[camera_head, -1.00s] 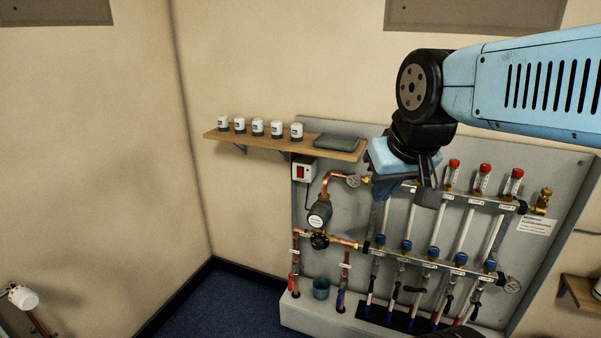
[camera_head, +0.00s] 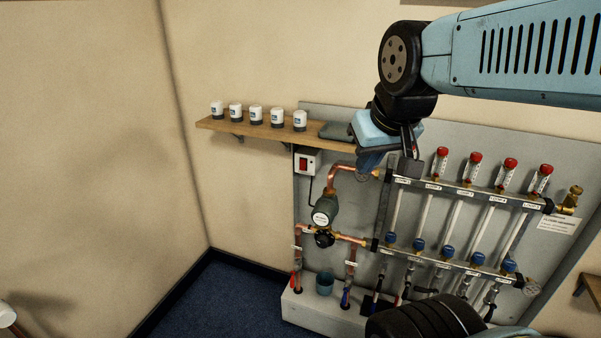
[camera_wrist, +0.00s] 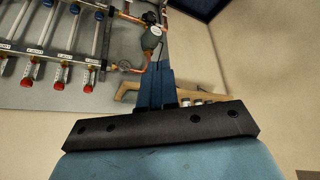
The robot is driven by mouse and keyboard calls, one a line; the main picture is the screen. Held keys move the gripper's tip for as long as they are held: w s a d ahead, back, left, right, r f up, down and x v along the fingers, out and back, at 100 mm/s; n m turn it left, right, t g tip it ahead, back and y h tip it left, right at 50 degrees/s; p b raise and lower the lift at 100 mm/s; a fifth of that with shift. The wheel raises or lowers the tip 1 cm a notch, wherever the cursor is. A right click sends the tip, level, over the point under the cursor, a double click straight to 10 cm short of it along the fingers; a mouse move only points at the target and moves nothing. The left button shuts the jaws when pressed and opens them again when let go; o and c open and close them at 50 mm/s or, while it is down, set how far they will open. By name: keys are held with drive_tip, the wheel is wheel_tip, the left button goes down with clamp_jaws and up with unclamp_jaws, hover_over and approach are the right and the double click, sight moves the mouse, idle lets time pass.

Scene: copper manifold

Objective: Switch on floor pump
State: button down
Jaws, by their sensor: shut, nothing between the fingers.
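The floor pump (camera_head: 322,212) is a dark grey-green body with a white label, set in copper pipes at the left of the manifold panel; it also shows in the wrist view (camera_wrist: 151,38). A white switch box (camera_head: 307,161) with a red rocker (camera_head: 303,164) is mounted above it, just under the shelf. My gripper (camera_head: 369,162) is shut and empty, to the right of the switch box near the shelf's right end. Its dark blue fingers (camera_wrist: 157,80) point towards the panel in the wrist view. They seem apart from the box, which I cannot make out there.
A wooden shelf (camera_head: 240,126) with several white caps and a dark flat item juts out above the switch box. The manifold (camera_head: 465,192) with red-topped gauges stands to the right. A blue-green cup (camera_head: 325,283) sits on the ledge below. Open floor (camera_head: 215,300) lies at left.

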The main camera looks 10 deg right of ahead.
drive_tip(key=w+d+f+n+t, duration=0.1)
drive_tip(key=w+f+n+t, duration=0.35)
drive_tip(key=w, duration=0.85)
drive_tip(key=w+d+f+n+t, duration=0.1)
drive_tip(key=w+f+n, duration=0.5)
drive_tip(key=w, duration=0.7)
drive_tip(key=w+f+n+t+y, duration=0.1)
drive_tip(key=w+f+n, duration=0.1)
drive_tip(key=f, duration=0.3)
drive_tip(key=w+f+n+t+y, duration=0.1)
drive_tip(key=w+f+n+t, duration=0.1)
drive_tip(key=f, duration=0.4)
drive_tip(key=w+f+n+t, duration=0.1)
drive_tip(key=w+f+n, duration=0.2)
drive_tip(key=f, duration=0.3)
drive_tip(key=shift+w+a+t+y, duration=0.1)
drive_tip(key=shift+a+t+y, duration=0.25)
drive_tip(key=shift+a+y, duration=0.05)
drive_tip(key=shift+f+n+t, duration=0.3)
drive_tip(key=shift+f+n, duration=0.15)
drive_tip(key=shift+f, duration=0.05)
